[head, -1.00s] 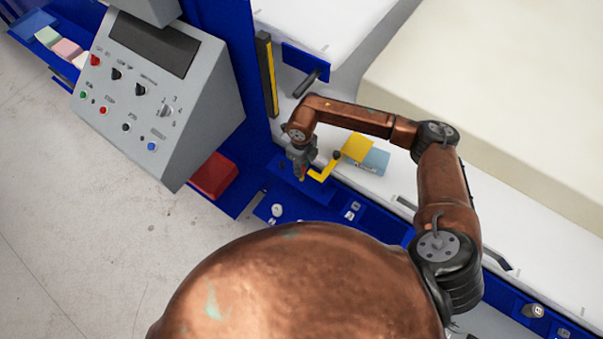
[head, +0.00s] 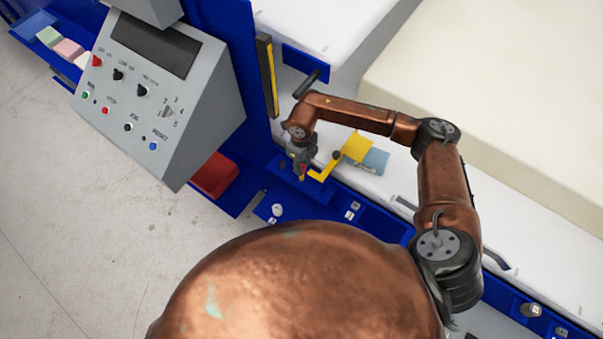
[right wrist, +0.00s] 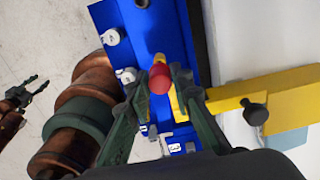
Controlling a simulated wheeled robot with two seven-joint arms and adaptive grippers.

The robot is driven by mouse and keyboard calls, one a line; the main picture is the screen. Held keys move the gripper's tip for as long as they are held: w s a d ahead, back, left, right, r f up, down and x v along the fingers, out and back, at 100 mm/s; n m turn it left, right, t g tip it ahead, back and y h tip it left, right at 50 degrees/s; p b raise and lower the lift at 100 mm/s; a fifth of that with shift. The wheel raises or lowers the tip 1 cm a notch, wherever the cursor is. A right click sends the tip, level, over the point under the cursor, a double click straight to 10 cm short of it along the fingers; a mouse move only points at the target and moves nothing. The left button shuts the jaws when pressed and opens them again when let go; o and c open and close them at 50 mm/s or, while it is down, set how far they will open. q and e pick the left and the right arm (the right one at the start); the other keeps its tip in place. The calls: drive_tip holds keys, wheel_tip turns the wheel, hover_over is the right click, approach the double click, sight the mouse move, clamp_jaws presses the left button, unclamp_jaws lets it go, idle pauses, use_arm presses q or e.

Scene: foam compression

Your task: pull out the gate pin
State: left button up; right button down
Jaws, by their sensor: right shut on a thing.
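The gate pin shows as a red round knob (right wrist: 159,79) in the right wrist view, between my right fingers, above the blue rail. In the head view it is a small red-orange spot (head: 303,171) at the fingertips. My right gripper (right wrist: 157,88) is shut on it; it also shows in the head view (head: 302,172). The yellow gate arm (head: 320,173) lies just right of the fingertips, with a black knob on it. My left gripper (right wrist: 33,91) shows small at the left of the right wrist view, fingers apart and empty.
A grey control panel (head: 140,110) with buttons stands left of my right gripper. The blue rail (head: 330,207) carries white knobs and small fittings. A large cream foam block (head: 500,80) lies on the white bed at right. A red box (head: 214,174) sits under the panel.

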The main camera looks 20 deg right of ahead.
drive_tip(key=shift+r+p, duration=1.35)
drive_tip(key=shift+r, duration=1.15)
